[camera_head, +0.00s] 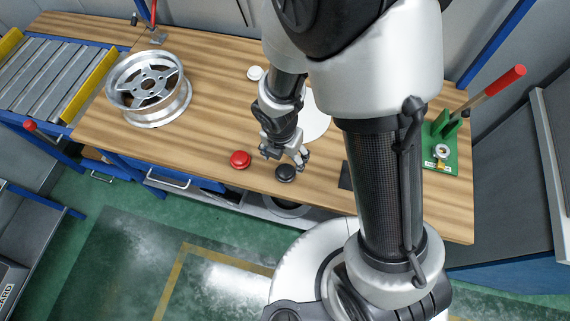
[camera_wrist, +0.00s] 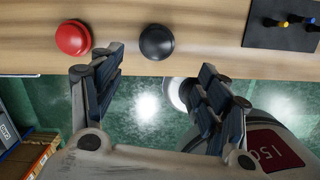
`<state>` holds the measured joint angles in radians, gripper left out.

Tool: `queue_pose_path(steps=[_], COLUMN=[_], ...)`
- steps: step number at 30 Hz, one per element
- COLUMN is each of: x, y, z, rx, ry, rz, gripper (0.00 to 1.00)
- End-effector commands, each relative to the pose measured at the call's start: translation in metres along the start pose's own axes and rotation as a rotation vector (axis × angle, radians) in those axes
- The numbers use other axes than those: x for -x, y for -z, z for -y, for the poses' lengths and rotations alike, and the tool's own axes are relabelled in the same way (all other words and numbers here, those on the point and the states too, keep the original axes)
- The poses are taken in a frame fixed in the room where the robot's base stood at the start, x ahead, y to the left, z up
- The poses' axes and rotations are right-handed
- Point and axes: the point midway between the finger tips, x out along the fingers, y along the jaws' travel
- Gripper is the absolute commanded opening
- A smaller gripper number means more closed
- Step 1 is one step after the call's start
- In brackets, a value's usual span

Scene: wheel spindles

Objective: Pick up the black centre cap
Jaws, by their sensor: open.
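The black centre cap (camera_head: 286,172) is a small round black disc lying on the wooden bench near its front edge. In the wrist view the black cap (camera_wrist: 157,42) lies beyond the fingertips, between the lines of the two fingers and apart from them. My gripper (camera_head: 287,158) is above the bench, close to the black cap in the head view. In the wrist view my gripper (camera_wrist: 162,72) has its two fingers spread wide with nothing between them.
A red cap (camera_head: 240,159) lies left of the black one on the bench (camera_head: 215,100). A silver wheel (camera_head: 148,88) lies at the left. A white cap (camera_head: 255,73) is farther back. A green press fixture (camera_head: 440,145) with a red-handled lever stands right. A dark pad (camera_wrist: 285,25) holds small tools.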

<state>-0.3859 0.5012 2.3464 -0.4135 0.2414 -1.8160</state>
Motion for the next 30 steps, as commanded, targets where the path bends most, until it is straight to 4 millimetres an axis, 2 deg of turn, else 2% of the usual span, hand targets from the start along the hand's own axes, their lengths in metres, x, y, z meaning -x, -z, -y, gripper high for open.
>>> queue_pose_path(steps=[1,7,11,20,30], x=[-0.019,-0.057,-0.07,-0.083,-0.125], y=[0.001,0.001,0.0,0.001,0.004], z=[0.001,0.0,0.0,-0.002,-0.005], rx=[-0.001,-0.004,-0.003,-0.004,-0.005], ry=[0.003,0.001,0.001,0.0,0.0], rz=[-0.002,0.0,0.0,0.0,0.0], gripper=[0.69,0.69,0.69,0.69,0.69])
